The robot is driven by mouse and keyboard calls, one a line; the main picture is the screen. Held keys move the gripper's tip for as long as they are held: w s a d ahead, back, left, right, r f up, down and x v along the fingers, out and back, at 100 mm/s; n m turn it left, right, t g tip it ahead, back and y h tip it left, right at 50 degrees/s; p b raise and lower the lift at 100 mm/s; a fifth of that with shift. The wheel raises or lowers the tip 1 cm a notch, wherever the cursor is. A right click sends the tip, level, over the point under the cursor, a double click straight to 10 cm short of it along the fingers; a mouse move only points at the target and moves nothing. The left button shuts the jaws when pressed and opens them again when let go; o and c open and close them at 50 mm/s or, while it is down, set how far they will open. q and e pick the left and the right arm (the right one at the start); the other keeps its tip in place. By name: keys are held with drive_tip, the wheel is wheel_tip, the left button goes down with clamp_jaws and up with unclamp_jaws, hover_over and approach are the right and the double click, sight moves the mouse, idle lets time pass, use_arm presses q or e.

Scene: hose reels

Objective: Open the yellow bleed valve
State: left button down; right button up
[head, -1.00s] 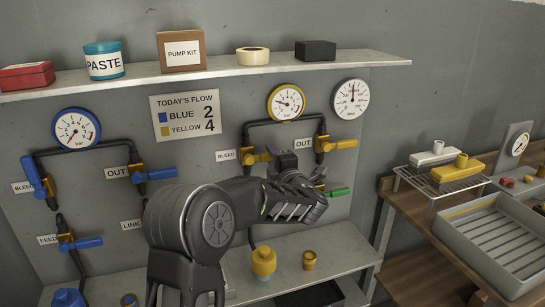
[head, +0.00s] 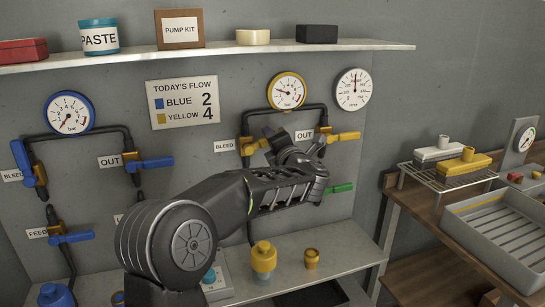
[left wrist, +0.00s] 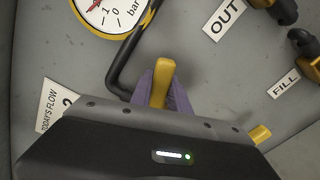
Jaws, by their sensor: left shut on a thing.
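The yellow bleed valve (head: 247,148) sits on the left leg of the black pipe under the yellow-rimmed gauge (head: 286,91), right of a BLEED label (head: 224,146). Its yellow handle shows in the left wrist view (left wrist: 160,82) between the purple fingers. My left gripper (left wrist: 161,95) is shut on this handle; in the head view the gripper (head: 272,141) partly covers it. There the handle appears to slant up to the right. My right gripper is not in view.
The yellow OUT valve (head: 342,136) is close on the right, and a green-handled valve (head: 340,188) is below it. Blue valves (head: 150,163) are on the left of the panel. A shelf (head: 220,54) runs above. A yellow bottle (head: 263,257) stands on the ledge below.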

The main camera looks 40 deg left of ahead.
use_arm(q)
drive_tip(key=s+a+r+n+b, duration=0.1)
drive_tip(key=n+b, duration=0.2)
drive_tip(key=b, duration=0.1)
drive_tip(key=s+r+n+b, duration=0.1)
drive_tip(key=n+b, duration=0.3)
drive_tip(key=s+a+r+n+b, duration=0.1)
drive_tip(key=s+n+b, duration=0.1)
drive_tip(key=n+b, duration=0.2)
drive_tip(key=shift+a+r, duration=0.25)
drive_tip(key=shift+a, duration=0.1)
drive_tip(key=shift+s+a+r+n+b, duration=0.15)
drive_tip(key=shift+s+a+n+b, duration=0.15)
drive_tip(key=shift+n+b, duration=0.35)
drive_tip(key=shift+s+a+r+n+b, duration=0.15)
drive_tip(key=shift+s+n+b, duration=0.15)
drive_tip(key=shift+n+b, duration=0.35)
drive_tip(key=c, duration=1.2)
unclamp_jaws()
drive_tip(key=shift+c, duration=0.2)
drive_tip(key=shift+s, duration=0.1)
drive_tip(key=b+v, duration=0.1)
drive_tip(key=v, duration=0.6)
drive_tip(key=shift+d, duration=0.3)
drive_tip(key=shift+s, duration=0.15)
